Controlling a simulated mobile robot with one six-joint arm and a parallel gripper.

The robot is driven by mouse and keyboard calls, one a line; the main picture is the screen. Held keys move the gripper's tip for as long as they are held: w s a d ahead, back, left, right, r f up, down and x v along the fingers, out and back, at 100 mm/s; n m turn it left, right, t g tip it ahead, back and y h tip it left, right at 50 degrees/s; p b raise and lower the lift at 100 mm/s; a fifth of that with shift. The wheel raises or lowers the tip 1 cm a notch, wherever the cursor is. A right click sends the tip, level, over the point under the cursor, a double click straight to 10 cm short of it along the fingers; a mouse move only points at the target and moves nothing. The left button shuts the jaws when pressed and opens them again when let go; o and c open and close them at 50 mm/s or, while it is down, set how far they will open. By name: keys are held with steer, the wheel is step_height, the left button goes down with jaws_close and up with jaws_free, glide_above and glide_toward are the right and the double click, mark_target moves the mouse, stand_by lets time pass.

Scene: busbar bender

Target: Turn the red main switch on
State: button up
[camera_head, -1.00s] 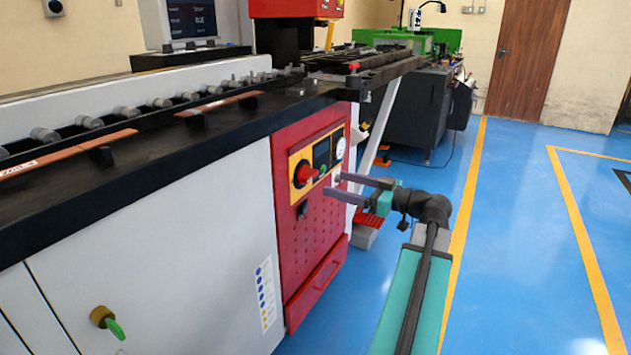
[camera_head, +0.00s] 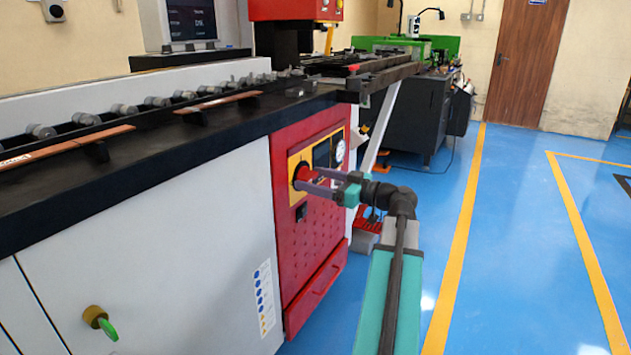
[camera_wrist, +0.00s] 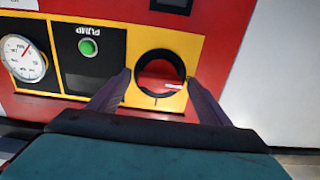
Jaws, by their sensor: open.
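The red main switch (camera_head: 301,171) is a red knob on the yellow panel of the red cabinet door, partly hidden by my fingers in the head view. In the wrist view the switch (camera_wrist: 160,78) shows as a black ring around a red centre with a small white mark. My gripper (camera_head: 309,178) is open, with one fingertip on each side of the knob.
A green PUMP button (camera_wrist: 88,47) and a round gauge (camera_wrist: 24,58) sit beside the switch on the panel. The dark bench edge (camera_head: 225,125) overhangs the cabinet. Blue floor (camera_head: 530,240) on the right is clear.

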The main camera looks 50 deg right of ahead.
steer(key=c, duration=1)
steer(key=shift+c, duration=0.2)
steer(key=shift+r+m+p, duration=0.1)
steer(key=shift+m+p, duration=0.4)
steer(key=m+p, duration=0.3)
steer(key=shift+r+m, duration=0.1)
steer(key=shift+m, duration=0.2)
steer(key=m+p, duration=1)
steer(key=shift+m+p, duration=0.4)
steer(key=shift+f+m+p, duration=0.2)
steer(key=shift+m+p, duration=1)
steer(key=shift+m, duration=0.1)
